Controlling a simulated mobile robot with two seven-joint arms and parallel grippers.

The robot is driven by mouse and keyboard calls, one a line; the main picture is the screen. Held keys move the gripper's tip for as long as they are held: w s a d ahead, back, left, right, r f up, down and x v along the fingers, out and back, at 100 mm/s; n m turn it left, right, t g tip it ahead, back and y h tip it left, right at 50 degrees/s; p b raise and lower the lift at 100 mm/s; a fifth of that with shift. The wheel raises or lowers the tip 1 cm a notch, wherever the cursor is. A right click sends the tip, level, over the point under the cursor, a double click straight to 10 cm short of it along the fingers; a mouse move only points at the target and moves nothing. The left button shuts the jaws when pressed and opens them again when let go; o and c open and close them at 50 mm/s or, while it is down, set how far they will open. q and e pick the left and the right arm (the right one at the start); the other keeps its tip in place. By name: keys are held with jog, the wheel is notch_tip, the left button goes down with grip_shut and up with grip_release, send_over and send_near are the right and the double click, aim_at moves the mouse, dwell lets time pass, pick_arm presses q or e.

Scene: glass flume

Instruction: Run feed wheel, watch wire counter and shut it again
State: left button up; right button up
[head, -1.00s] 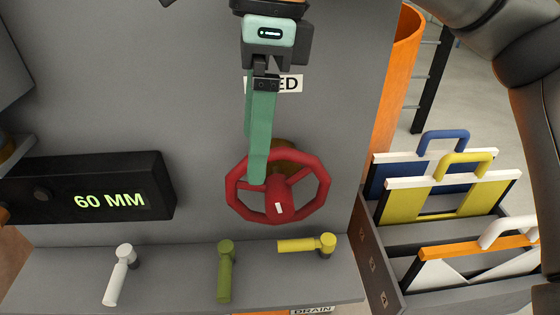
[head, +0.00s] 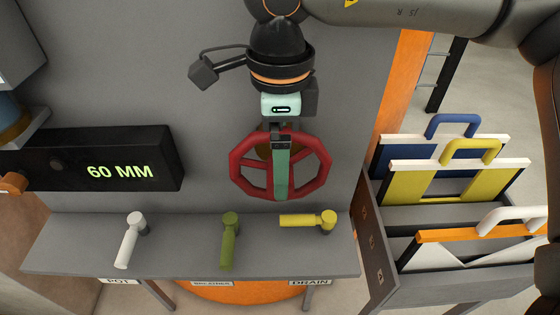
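The red feed wheel (head: 322,171) is mounted on the grey panel, with its hub mostly hidden by my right gripper. My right gripper (head: 281,188) comes from above with its green fingers in front of the wheel, across the hub and toward the lower rim. The fingers line up in this view, so I cannot tell whether they are open or shut, or touching the wheel. The black wire counter (head: 120,171) at the left reads "60 MM" in green. My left gripper is not in view.
White (head: 130,240), green (head: 229,240) and yellow (head: 307,220) levers sit on the grey ledge (head: 180,257) below the wheel. A "DRAIN" label (head: 310,283) is under its right part. A grey rack (head: 440,282) with coloured-handled boards stands at the right.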

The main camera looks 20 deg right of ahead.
jog(key=shift+f, duration=0.9)
grip_shut()
dwell(0.4)
